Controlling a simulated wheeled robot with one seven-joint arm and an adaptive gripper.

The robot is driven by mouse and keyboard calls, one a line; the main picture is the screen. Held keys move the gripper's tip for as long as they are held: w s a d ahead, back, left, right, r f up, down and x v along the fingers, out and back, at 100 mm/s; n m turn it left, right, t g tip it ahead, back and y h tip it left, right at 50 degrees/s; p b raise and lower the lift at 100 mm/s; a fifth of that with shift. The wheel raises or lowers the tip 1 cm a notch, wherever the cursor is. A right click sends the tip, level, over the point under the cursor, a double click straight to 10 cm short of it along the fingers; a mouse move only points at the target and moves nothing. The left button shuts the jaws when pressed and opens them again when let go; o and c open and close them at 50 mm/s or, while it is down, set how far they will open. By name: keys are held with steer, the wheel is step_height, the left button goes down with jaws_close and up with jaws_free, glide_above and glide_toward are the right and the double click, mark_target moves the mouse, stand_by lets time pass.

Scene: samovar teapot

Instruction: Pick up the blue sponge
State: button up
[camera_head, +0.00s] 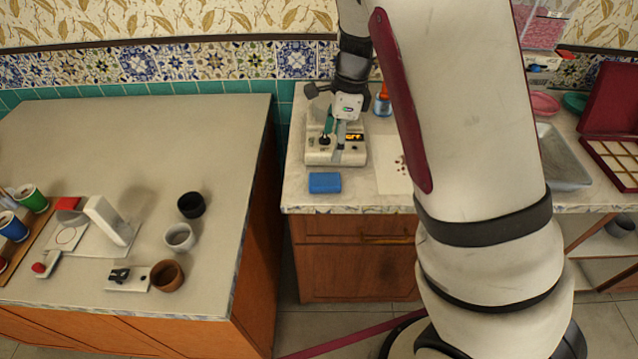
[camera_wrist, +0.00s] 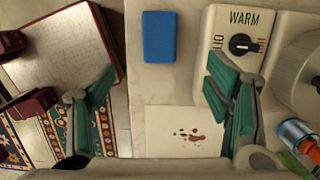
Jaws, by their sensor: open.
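The blue sponge (camera_head: 325,183) lies flat near the front edge of the right counter, in front of the white appliance. In the wrist view the sponge (camera_wrist: 159,37) is at the top, left of the dial panel marked WARM. My gripper (camera_head: 340,145) hangs over the appliance, behind the sponge in the head view. In the wrist view my gripper (camera_wrist: 165,100) has its green fingers wide apart with nothing between them. The sponge is apart from both fingers.
The white appliance (camera_head: 322,151) with its knob stands just behind the sponge. A white sheet with brown spots (camera_wrist: 185,131) lies beside it. An orange and blue item (camera_head: 383,102) stands behind. The left counter (camera_head: 130,120) holds cups (camera_head: 180,236) and is separated by a gap.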

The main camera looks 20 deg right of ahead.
mark_target(325, 179)
steer(key=f, duration=0.4)
steer(key=a+f, duration=0.1)
steer(key=f, duration=0.3)
steer(key=a+f, duration=0.1)
steer(key=f, duration=0.3)
steer(key=shift+w, duration=0.3)
steer(key=shift+f, duration=0.3)
steer(key=c, duration=1)
